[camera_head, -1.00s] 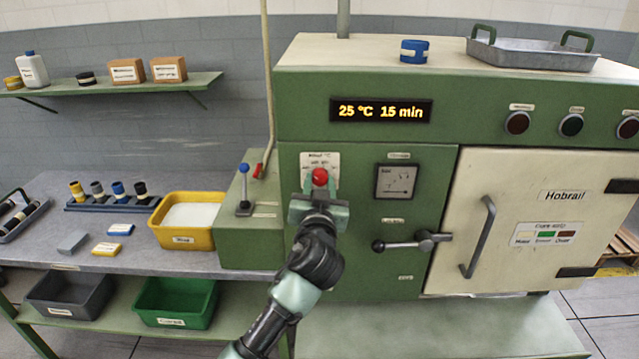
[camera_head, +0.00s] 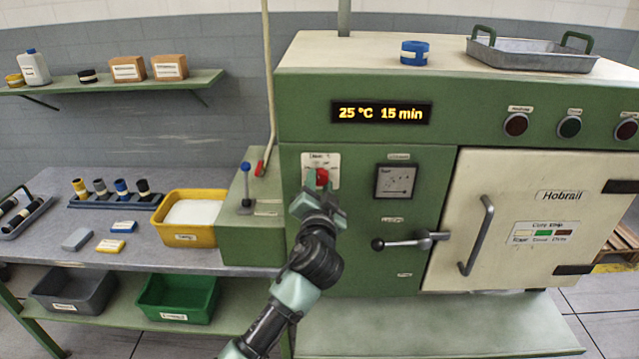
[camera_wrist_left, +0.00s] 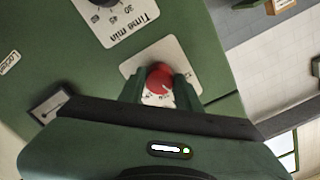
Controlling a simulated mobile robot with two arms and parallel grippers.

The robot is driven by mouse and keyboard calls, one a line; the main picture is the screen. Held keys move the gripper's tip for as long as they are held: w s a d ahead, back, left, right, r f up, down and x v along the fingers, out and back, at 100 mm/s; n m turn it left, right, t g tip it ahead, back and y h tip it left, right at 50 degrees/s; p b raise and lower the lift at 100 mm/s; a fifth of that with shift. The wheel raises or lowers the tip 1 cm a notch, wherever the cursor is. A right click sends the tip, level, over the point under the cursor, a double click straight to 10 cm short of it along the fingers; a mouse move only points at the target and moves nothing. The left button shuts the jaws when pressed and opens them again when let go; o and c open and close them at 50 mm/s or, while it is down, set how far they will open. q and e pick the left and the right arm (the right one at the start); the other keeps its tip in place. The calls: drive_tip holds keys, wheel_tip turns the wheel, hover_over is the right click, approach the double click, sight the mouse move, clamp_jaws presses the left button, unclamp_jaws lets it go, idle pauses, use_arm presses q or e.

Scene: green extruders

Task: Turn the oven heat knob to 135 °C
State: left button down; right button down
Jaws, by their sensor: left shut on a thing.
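The red heat knob (camera_head: 322,177) sits on a white dial plate (camera_head: 334,164) on the green oven front. In the left wrist view the red knob (camera_wrist_left: 159,77) is between the two fingers of my left gripper (camera_wrist_left: 160,92), which is shut on it. The gripper (camera_head: 319,192) is tilted in the head view and hides the lower part of the dial. The display (camera_head: 381,112) reads 25 °C 15 min. The dial's numbers are too small or covered to read. My right gripper is not in view.
A lever handle (camera_head: 408,242) and a gauge (camera_head: 396,181) are right of my left gripper. A green box with a blue-topped lever (camera_head: 246,187) and a yellow bin (camera_head: 188,236) stand to the left. A second dial marked Time min (camera_wrist_left: 118,15) shows in the wrist view.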

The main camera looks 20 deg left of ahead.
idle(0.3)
use_arm(q)
drive_tip(key=c, duration=1)
unclamp_jaws()
drive_tip(key=b+v, duration=0.2)
drive_tip(key=v, duration=0.5)
drive_tip(key=shift+s+d+b, duration=0.2)
drive_tip(key=shift+s+b, duration=0.15)
drive_tip(key=shift+s, duration=0.05)
